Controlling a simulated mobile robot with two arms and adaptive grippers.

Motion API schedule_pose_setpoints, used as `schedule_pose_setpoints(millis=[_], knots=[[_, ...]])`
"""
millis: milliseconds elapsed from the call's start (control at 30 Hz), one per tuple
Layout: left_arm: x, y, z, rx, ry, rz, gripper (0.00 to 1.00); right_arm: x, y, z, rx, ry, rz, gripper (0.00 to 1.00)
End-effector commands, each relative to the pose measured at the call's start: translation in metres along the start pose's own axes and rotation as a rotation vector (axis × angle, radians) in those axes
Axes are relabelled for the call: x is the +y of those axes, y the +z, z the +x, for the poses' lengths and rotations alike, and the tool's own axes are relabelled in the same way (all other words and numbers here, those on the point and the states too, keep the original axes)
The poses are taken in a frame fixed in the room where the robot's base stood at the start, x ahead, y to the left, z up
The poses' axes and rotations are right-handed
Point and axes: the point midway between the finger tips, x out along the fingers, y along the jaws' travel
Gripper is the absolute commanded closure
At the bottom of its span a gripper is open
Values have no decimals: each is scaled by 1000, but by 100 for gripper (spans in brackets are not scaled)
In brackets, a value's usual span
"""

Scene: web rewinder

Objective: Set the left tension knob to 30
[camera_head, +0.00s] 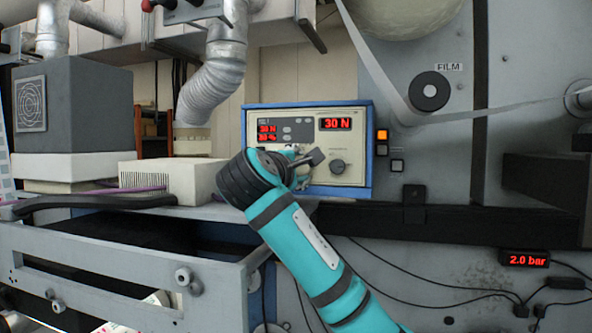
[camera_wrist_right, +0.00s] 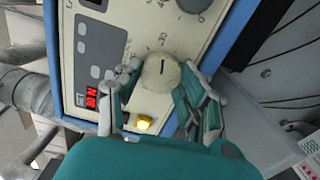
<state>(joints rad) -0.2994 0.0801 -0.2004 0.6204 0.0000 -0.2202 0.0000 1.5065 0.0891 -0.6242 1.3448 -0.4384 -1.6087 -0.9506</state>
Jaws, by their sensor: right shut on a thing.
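The control panel (camera_head: 352,120) is a beige box with a blue frame. My right gripper (camera_head: 302,166) is at the lower left of the panel and hides the left tension knob there. In the right wrist view the pale round knob (camera_wrist_right: 162,73) with a dark pointer line sits between the fingers of my right gripper (camera_wrist_right: 160,88), which is shut on it. My left gripper is not in view.
A second, dark knob (camera_head: 337,167) is right of my gripper on the panel. Lit orange and white buttons (camera_head: 382,135) stand beside the panel. A flexible grey duct (camera_head: 212,85) hangs at left, above a white box (camera_head: 185,178). A drawer-like frame (camera_head: 130,275) is at lower left.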

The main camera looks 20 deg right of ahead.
Motion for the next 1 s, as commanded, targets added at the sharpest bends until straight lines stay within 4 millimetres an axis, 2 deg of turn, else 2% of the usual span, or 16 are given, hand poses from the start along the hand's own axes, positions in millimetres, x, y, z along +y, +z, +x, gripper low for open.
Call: schedule_pose_setpoints(millis=[367, 400, 567, 867, 1000], knots=[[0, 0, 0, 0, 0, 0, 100, 0, 0, 0, 0, -1, 3, 93], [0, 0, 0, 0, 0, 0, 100, 0, 0, 0, 0, -1, 3, 57], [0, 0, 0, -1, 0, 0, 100, 0, 0, 0, 0, -1, 3, 37], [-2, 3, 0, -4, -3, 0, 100, 0, 0, -2, 1, 0, 3, 37], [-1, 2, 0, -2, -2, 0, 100, 0, -2, -18, 4, 1, 3, 37]])
